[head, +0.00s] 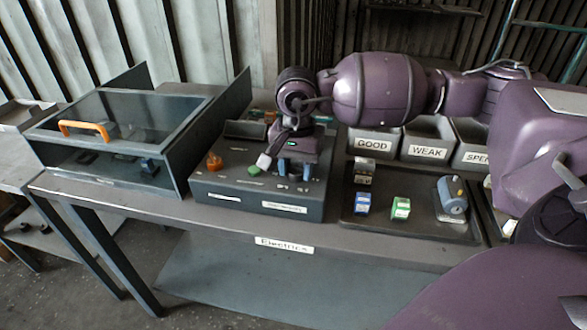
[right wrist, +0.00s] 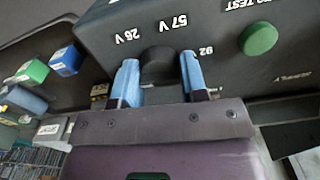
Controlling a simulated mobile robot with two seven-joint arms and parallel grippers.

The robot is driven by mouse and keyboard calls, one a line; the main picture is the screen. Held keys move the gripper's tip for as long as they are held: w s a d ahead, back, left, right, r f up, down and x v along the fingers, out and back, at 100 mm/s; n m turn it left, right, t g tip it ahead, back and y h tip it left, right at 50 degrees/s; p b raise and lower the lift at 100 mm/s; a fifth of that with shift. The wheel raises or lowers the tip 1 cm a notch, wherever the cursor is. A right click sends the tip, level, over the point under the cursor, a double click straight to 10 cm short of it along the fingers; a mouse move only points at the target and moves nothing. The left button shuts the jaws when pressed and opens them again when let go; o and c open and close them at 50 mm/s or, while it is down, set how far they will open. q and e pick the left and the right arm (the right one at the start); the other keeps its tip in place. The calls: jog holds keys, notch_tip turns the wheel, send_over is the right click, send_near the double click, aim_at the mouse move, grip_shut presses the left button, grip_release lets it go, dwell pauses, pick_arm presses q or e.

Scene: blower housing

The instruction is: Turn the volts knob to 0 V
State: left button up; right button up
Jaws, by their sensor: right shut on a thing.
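The volts knob (right wrist: 158,62) is a dark round knob on the dark grey supply box (head: 258,208). Labels reading 26 V, 57 V and 92 show upside down around it in the right wrist view. My right gripper (right wrist: 160,77) has its blue fingers on either side of the knob and is shut on it. In the head view the right gripper (head: 294,170) reaches down onto the box's top and hides the knob. I cannot tell where the knob points. My left gripper is not in view.
The box also has a green button (head: 254,169) and an orange knob (head: 214,161). A glass-lidded case (head: 120,118) with an orange handle stands left. A dark tray (head: 425,230) with small blocks lies right, before bins marked GOOD (head: 374,142) and WEAK (head: 428,152).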

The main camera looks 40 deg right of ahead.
jog(key=shift+n, duration=0.5)
jog(key=shift+r, duration=0.1)
jog(key=o, duration=0.9)
notch_tip(320, 180, up, 11)
jog(key=shift+f+p, duration=0.15)
jog(key=shift+p, duration=0.15)
dwell(0.5)
